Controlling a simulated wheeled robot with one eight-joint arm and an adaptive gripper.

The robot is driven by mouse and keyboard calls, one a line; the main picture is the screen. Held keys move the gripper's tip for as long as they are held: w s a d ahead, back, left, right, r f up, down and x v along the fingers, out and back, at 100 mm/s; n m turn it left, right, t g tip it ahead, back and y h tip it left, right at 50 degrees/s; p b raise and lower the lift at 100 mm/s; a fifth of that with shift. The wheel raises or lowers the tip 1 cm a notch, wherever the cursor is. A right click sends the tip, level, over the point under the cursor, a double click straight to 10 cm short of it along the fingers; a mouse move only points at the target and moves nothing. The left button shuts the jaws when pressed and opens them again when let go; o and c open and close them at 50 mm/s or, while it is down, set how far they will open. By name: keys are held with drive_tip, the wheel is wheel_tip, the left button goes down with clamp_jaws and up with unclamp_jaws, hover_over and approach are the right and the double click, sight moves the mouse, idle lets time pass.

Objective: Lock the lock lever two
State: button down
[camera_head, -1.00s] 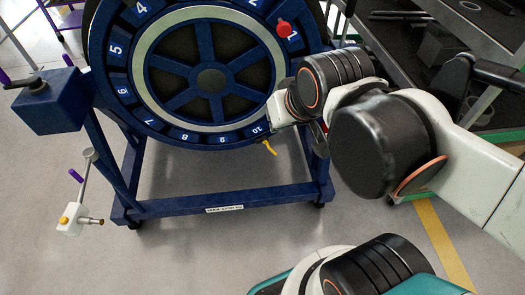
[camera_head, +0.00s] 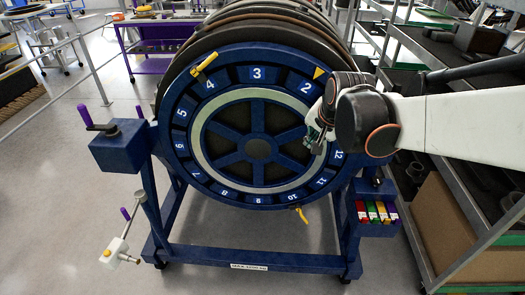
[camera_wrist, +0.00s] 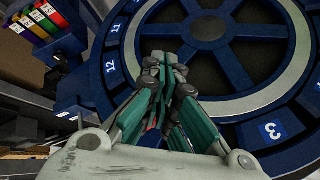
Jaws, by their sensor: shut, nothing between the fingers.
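The blue numbered ring (camera_head: 232,190) stands upright on a blue stand. One yellow lever (camera_head: 204,65) sits at its upper left rim by number 4. A second yellow lever (camera_head: 301,215) is at the bottom rim near 10. I cannot tell which is lever two. My gripper (camera_head: 318,136) is at the ring's right side, between numbers 2 and 12. In the wrist view its green and grey fingers (camera_wrist: 165,68) are together, over the ring's face, holding nothing visible. The place of number 1 is hidden behind my gripper and wrist.
A blue box with a crank (camera_head: 118,145) and a white jointed handle (camera_head: 117,251) are on the left. A grey shelf rack (camera_head: 487,182) stands close on the right.

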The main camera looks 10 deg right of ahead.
sight(302, 215)
drive_tip(key=w+d+f+m+g+y+b, duration=0.15)
drive_tip(key=w+d+f+m, duration=0.3)
drive_tip(key=f, duration=0.75)
drive_tip(key=w+d+f+m+g+b, duration=0.1)
drive_tip(key=w+d+f+m+b, duration=0.35)
drive_tip(key=f, duration=0.75)
drive_tip(key=w+d+f+m+g, duration=0.1)
drive_tip(key=w+d+f+m, duration=0.1)
drive_tip(key=d+f, duration=0.75)
wheel_tip(302, 215, down, 16)
drive_tip(key=m+y+b, duration=0.1)
drive_tip(key=m+b, duration=0.1)
drive_tip(key=a+b+x, duration=0.2)
drive_tip(key=b+x, duration=0.3)
drive_tip(key=x, duration=0.8)
drive_tip(key=shift+s+a+g+b, duration=0.25)
drive_tip(key=shift+s+g+b, duration=0.1)
drive_tip(key=shift+g, duration=0.1)
drive_tip(key=shift+r, duration=0.1)
